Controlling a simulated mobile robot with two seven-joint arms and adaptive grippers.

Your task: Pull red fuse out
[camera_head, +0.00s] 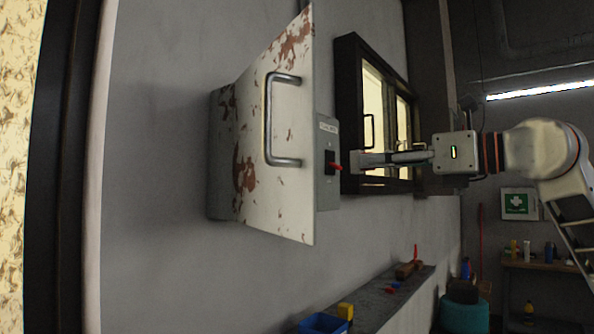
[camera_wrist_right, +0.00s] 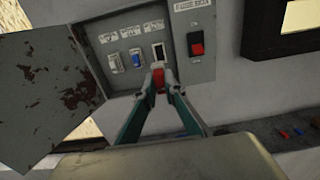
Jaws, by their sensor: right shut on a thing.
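The red fuse (camera_wrist_right: 158,77) is between the fingertips of my right gripper (camera_wrist_right: 158,80) in the right wrist view. The gripper is shut on it. A dark, light-edged slot (camera_wrist_right: 158,50) shows just above the fuse; the fingers hide its lower end, so I cannot tell whether the fuse is fully clear of it. A white fuse (camera_wrist_right: 113,64) and a blue fuse (camera_wrist_right: 137,59) sit to the left. In the head view my right gripper (camera_head: 362,160) is by the grey fuse box (camera_head: 222,155), whose inside is hidden by its door. My left gripper is not in view.
The rust-patched box door (camera_head: 250,140) stands open, also at left in the wrist view (camera_wrist_right: 45,100). A red-lever switch (camera_wrist_right: 196,42) is right of the slots. A dark-framed window (camera_head: 350,110) is beside the box. A ledge (camera_head: 375,303) below holds small items.

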